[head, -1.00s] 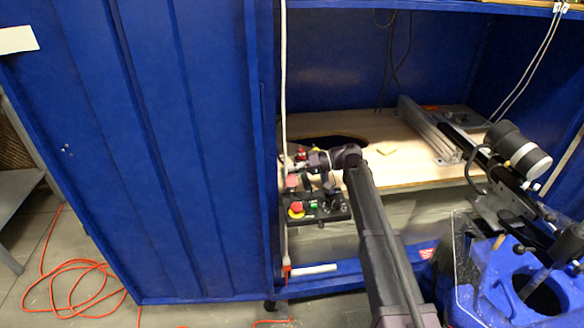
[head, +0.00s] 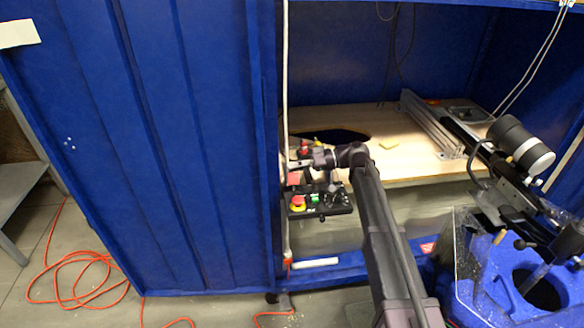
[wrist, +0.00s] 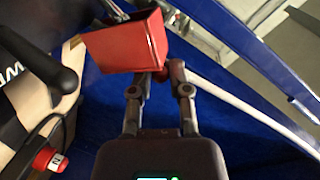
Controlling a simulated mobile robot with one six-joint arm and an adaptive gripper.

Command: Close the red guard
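The red guard (wrist: 125,43) is a red box-shaped cover, open on its upper side, in the upper left of the wrist view. In the head view, a small red part (head: 293,179) that looks like it shows beside the cabinet door edge, partly hidden. My gripper (wrist: 162,76) is just below the guard's lower right corner in the wrist view. Its fingers stand apart with a narrow gap and nothing clearly held. The left fingertip is close to the guard; I cannot tell whether they touch. In the head view the gripper is small, near the door edge.
A red emergency button (head: 299,200) on yellow sits on the control box below my arm. A black handle (wrist: 66,80) stands left of the guard. A pale cable (wrist: 235,105) runs to the right. The blue cabinet door (head: 170,150) closes off the left.

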